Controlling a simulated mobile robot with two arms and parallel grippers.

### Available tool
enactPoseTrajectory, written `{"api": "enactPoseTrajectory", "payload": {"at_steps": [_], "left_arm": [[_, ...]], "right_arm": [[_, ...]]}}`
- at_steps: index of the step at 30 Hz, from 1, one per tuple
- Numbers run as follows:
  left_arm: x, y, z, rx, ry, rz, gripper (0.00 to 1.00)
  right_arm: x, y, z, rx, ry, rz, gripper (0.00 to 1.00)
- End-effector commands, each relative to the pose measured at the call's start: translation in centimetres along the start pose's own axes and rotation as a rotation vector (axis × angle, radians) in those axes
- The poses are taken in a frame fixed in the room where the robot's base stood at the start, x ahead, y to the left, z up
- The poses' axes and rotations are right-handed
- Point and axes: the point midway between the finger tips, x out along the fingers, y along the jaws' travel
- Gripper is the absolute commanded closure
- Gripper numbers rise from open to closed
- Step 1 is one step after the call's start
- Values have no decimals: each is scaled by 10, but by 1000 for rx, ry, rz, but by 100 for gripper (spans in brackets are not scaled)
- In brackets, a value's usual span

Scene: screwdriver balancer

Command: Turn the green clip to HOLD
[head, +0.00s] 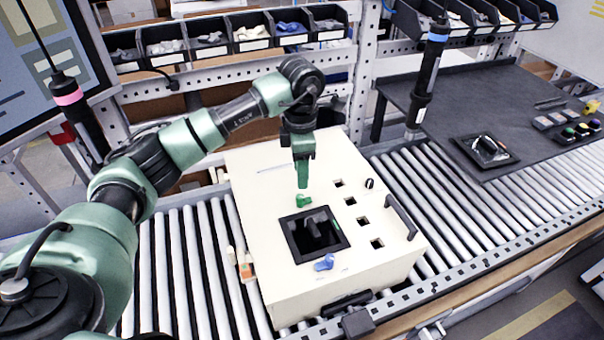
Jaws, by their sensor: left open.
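The green clip (303,200) is a small lever on the top face of a cream box (265,172), just behind a black-framed square opening (314,234). My left gripper (302,182) points straight down right above the green clip. Its fingers are open but seen nearly edge-on, and they hide part of the area behind the clip. I cannot tell whether the fingertips touch the clip. No HOLD marking is readable at this size. My right gripper is out of view.
A blue clip (324,263) sits in front of the opening. Several small square holes and a black handle (401,217) are on the box's right side. The box stands on a roller conveyor (180,260). Two hanging tools flank it, one with a pink band (68,96), one with a blue band (437,37).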

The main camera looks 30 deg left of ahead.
Motion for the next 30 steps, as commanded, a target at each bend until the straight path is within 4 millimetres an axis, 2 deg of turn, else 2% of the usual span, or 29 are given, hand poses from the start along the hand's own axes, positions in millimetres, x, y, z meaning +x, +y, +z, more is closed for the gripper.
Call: {"api": "enactPoseTrajectory", "payload": {"at_steps": [3, 8, 16, 21, 27, 30], "left_arm": [[8, -1, 0, -1, 2, -3, 59], [32, -1, 0, 0, 3, -6, 59], [69, -1, 0, 0, 0, -4, 59], [78, 0, 0, 0, 0, -1, 59], [78, 0, 0, 0, 0, -1, 59], [78, 0, 0, 0, 0, -1, 87]], "right_arm": [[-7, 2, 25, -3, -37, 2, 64], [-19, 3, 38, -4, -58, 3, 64], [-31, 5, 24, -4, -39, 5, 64], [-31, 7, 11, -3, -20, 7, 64], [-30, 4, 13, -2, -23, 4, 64], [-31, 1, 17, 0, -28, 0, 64]]}}
